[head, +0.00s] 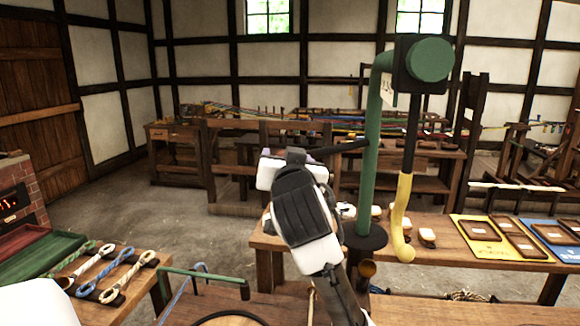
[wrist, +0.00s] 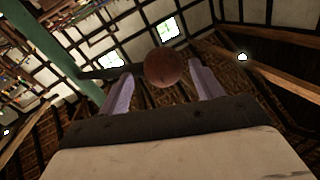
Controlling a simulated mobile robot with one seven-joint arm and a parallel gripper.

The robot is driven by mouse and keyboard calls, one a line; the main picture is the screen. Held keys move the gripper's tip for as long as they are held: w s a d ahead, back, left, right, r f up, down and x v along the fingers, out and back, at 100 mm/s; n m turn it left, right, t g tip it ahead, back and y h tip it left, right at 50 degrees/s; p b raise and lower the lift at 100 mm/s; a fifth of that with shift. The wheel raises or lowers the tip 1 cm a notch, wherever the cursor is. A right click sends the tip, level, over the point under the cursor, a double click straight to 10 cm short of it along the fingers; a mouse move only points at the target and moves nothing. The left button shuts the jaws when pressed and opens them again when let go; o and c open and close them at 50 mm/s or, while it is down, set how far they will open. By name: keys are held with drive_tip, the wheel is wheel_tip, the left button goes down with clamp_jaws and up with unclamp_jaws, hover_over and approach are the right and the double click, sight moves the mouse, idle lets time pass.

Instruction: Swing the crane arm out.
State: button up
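The crane has a green post (head: 372,150) on a round black foot on the bench. Its top bends into a black block with a green drum (head: 430,59) facing me. A black rod with a yellow hook (head: 402,215) hangs below. A dark bar (head: 345,146) runs left from the post to my gripper (head: 300,156), whose fingers are mostly hidden in the head view. In the wrist view, my gripper (wrist: 163,88) has its two pale purple fingers apart. A round brown knob (wrist: 163,67) shows between them, with gaps on both sides. The post (wrist: 60,55) is at left.
The right bench (head: 450,262) bears brushes, a yellow board (head: 495,240) and a blue board (head: 560,238) with brown trays. The left table (head: 110,310) holds rope loops beside a green tray (head: 45,255). A low green bar (head: 205,275) stands in front. Open floor lies at left centre.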

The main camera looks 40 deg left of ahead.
drive_tip(key=shift+s+a+f, duration=0.1)
drive_tip(key=shift+s+f, duration=0.25)
drive_tip(key=shift+f, duration=0.15)
drive_tip(key=b+v, duration=0.3)
drive_tip(key=v, duration=1)
drive_tip(key=shift+d+r+b, duration=0.3)
drive_tip(key=shift+d+r, duration=0.1)
drive_tip(key=shift+r, duration=0.15)
